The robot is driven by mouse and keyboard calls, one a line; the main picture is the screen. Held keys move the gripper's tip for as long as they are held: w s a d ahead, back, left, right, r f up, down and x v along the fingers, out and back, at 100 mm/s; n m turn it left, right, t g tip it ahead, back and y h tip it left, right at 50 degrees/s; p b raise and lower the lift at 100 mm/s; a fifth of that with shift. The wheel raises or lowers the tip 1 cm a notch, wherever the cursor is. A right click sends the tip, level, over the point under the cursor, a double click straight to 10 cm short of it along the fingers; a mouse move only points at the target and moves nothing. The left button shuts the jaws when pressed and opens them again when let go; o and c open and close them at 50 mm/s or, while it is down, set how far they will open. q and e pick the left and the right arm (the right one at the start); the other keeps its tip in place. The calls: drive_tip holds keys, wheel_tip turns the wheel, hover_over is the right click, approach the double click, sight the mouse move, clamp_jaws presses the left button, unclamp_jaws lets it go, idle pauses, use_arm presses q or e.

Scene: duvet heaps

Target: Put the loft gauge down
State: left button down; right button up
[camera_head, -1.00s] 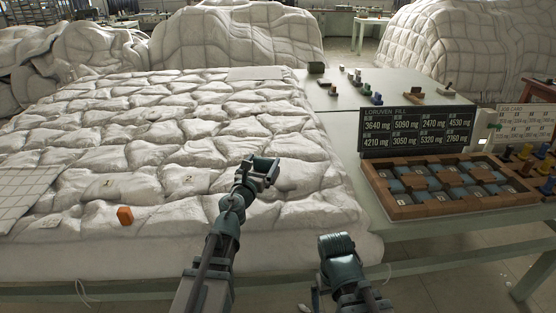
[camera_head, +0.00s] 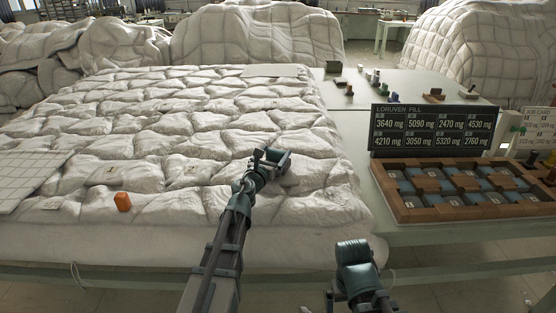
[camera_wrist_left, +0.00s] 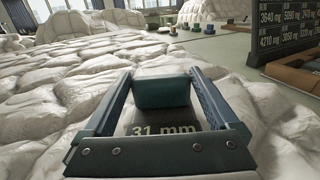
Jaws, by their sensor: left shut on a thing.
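My left gripper (camera_head: 274,158) is over the front right part of the quilted white duvet (camera_head: 165,130). In the left wrist view, its two fingers stand on either side of the loft gauge (camera_wrist_left: 162,90), a dark teal block, and are shut on it. A dark face marked "31 mm" shows just below the block. I cannot tell whether the gauge touches the duvet. My right gripper (camera_head: 353,252) is low in front of the table edge, away from the duvet top; its fingers are not clear.
A wooden tray (camera_head: 420,212) with blue compartments stands right, before a dark fill board (camera_head: 432,130). Small blocks stand on the pale table (camera_head: 400,92) behind. Duvet heaps (camera_head: 255,35) rise at the back.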

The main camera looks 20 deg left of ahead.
use_arm(q)
drive_tip(key=shift+a, duration=0.1)
drive_tip(key=shift+f, duration=0.15)
unclamp_jaws()
drive_tip(key=shift+s+r, duration=0.1)
drive_tip(key=shift+r, duration=0.1)
drive_tip(key=s, duration=0.4)
drive_tip(key=s+a, duration=0.1)
drive_tip(key=s, duration=0.6)
drive_tip(key=shift+s+a, duration=0.15)
drive_tip(key=shift+s, duration=0.25)
